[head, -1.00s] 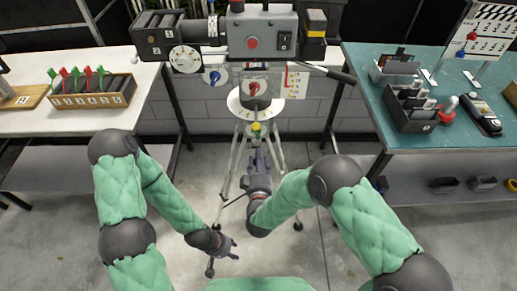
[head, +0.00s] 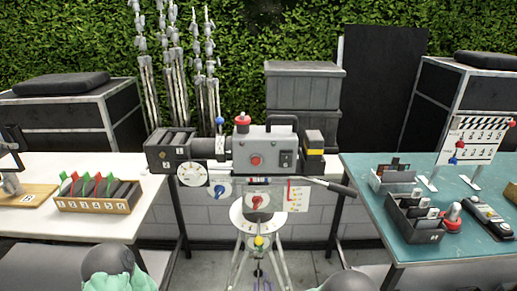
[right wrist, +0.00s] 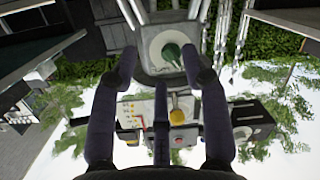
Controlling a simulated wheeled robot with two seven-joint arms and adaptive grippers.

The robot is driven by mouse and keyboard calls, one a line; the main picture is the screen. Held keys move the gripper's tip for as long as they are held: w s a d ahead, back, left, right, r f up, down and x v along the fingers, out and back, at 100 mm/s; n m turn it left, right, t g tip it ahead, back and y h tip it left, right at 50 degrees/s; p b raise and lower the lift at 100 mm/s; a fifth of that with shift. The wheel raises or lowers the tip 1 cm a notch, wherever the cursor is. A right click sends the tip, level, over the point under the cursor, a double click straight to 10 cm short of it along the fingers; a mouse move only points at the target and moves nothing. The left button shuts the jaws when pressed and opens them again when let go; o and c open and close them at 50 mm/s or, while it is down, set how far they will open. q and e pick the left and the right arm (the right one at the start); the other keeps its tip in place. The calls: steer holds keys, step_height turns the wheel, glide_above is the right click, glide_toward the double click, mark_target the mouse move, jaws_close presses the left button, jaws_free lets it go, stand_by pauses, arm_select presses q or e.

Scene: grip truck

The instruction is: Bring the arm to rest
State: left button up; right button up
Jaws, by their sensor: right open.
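My right gripper (right wrist: 161,62) is open and empty in the right wrist view, its dark fingers spread apart. Only its fingertips (head: 261,284) show at the bottom edge of the head view, low in front of the tripod (head: 280,262). The grey film camera (head: 266,152) stands upright on that tripod. In the right wrist view the camera (right wrist: 178,138) shows beyond the fingers, with no finger clearly touching it. My left gripper is out of view; only part of my left arm shows at lower left in the head view.
A white table (head: 130,222) at left holds a wooden rack (head: 98,204) of numbered slots. A teal table (head: 375,228) at right holds a dark bin (head: 414,226) and a clapperboard (head: 477,140). A handle (head: 335,187) sticks out right of the camera. Floor shows between the tables.

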steer(key=s+d+f+m+g+y+p, duration=0.1)
steer(key=s+d+f+m+g+p, duration=0.15)
steer(key=s+f+g, duration=0.4)
steer(key=s+d+f+m+g+y+p, duration=0.1)
steer(key=s+d+f+m+g, duration=0.25)
steer(key=s+f+g, duration=0.35)
steer(key=s+d+f+m+g+y, duration=0.1)
steer(key=s+d+g, duration=0.1)
steer(key=s, duration=0.7)
steer(key=shift+s+f+m+p, duration=0.35)
steer(key=shift+s+f+m, duration=0.05)
